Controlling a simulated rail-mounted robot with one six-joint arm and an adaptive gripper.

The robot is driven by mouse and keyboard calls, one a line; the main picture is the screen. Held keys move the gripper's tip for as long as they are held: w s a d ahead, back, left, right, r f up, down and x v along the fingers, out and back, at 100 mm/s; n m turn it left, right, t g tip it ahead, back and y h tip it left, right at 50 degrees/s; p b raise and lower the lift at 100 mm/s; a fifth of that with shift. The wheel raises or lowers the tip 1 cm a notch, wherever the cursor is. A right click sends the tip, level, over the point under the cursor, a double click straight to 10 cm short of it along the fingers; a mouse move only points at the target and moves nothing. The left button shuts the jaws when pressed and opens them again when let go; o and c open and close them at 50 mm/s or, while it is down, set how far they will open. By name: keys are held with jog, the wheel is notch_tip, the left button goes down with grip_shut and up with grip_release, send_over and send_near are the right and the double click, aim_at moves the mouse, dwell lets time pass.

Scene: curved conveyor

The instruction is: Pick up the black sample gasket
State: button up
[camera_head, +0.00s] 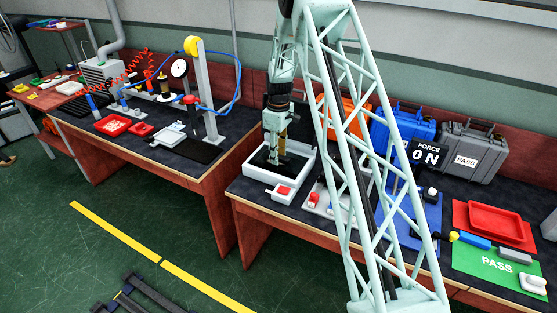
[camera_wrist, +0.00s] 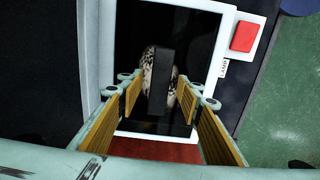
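My gripper (camera_head: 272,157) is low over a white-framed unit (camera_head: 252,167) with a dark, glossy inside. In the wrist view, my gripper (camera_wrist: 160,90) is open, with a yellow-padded finger on each side. Between the fingertips, farther down, is a narrow black upright rectangle (camera_wrist: 161,75), which seems to be the black sample gasket. A pale, speckled rounded shape shows behind both its sides; I cannot tell if it is an object or a reflection. I cannot tell whether the fingers touch the black piece. In the head view, the gasket cannot be made out.
The unit's white rim (camera_wrist: 185,8) surrounds the dark area. A red button (camera_head: 283,190) sits on its front corner box. Blue (camera_head: 405,125) and grey (camera_head: 468,150) cases stand behind to the right. A red tray (camera_head: 495,222) and green PASS mat (camera_head: 490,263) lie at the far right.

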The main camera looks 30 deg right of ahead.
dwell(0.5)
jog(key=c, duration=0.9)
jog(key=shift+c, duration=0.2)
jog(key=shift+r, duration=0.1)
jog(key=shift+s+r+p, duration=0.1)
jog(key=shift+r+p, duration=0.25)
jog(key=shift+r, duration=1.4)
jog(key=s+a, duration=0.1)
jog(key=s, duration=0.4)
jog(key=s+a+r, duration=0.1)
jog(key=s, duration=0.4)
jog(key=s+a, duration=0.1)
jog(key=s, duration=0.4)
jog(key=shift+s+a+r+p, duration=0.2)
jog(key=shift+a+p, duration=0.1)
jog(key=shift+p, duration=0.05)
